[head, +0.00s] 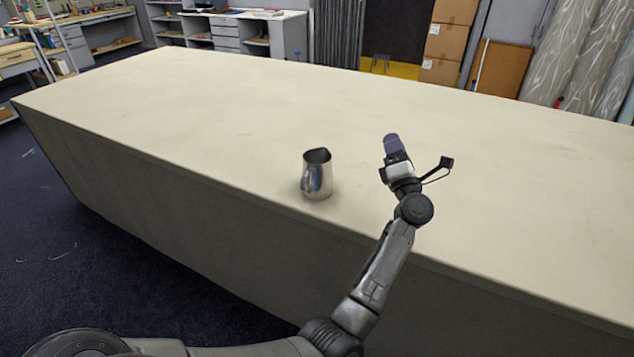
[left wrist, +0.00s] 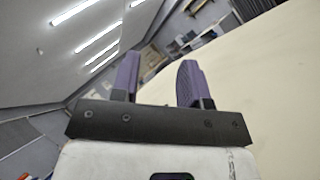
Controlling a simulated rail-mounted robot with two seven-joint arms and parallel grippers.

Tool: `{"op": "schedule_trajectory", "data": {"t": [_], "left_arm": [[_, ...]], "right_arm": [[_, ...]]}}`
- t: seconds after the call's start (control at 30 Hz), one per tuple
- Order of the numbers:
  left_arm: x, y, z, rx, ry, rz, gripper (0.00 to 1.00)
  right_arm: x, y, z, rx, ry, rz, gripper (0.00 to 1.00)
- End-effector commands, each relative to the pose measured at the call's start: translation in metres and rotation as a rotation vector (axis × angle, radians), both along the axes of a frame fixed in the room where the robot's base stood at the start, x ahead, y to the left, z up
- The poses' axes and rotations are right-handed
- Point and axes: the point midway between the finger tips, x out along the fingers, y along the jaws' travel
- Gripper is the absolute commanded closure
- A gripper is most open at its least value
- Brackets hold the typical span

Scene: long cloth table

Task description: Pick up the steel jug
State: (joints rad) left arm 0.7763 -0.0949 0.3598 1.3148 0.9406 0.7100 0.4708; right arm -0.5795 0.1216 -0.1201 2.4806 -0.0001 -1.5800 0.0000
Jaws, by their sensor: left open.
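The steel jug (head: 317,174) stands upright on the long cloth table (head: 200,110), near its front edge, in the head view. My left gripper (head: 391,142) is above the table to the right of the jug, apart from it. Its purple fingers also show in the left wrist view (left wrist: 157,82), spread apart with nothing between them. The jug does not show in the left wrist view. My right gripper is in neither view.
The tabletop around the jug is bare. The table's front edge (head: 235,199) runs close in front of the jug. Shelves, cardboard boxes (head: 446,40) and rolls stand beyond the table, off it.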

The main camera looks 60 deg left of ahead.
Motion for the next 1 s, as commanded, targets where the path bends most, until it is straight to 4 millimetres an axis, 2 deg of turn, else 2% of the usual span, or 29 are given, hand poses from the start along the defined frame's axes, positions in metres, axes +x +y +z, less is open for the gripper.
{"op": "schedule_trajectory", "data": {"t": [0.03, 0.17, 0.3, 0.4, 0.67, 0.77, 1.0], "left_arm": [[-0.008, 0.008, -0.016, -0.079, -0.053, 0.063, 0.59], [-0.039, 0.022, -0.055, -0.26, -0.205, 0.25, 0.59], [-0.07, 0.024, -0.088, -0.389, -0.348, 0.439, 0.59], [-0.088, 0.02, -0.104, -0.442, -0.435, 0.549, 0.59], [-0.114, 0.012, -0.122, -0.486, -0.567, 0.698, 0.59], [-0.122, 0.02, -0.123, -0.488, -0.582, 0.714, 0.59], [-0.141, 0.057, -0.122, -0.486, -0.583, 0.714, 0.59]], "right_arm": [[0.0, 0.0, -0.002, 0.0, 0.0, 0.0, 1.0], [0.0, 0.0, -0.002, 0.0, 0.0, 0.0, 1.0], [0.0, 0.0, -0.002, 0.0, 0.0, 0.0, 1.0], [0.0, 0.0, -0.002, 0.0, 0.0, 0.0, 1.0], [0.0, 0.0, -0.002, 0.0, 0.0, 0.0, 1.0], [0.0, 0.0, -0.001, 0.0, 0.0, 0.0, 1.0], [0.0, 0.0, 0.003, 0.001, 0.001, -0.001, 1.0]]}}
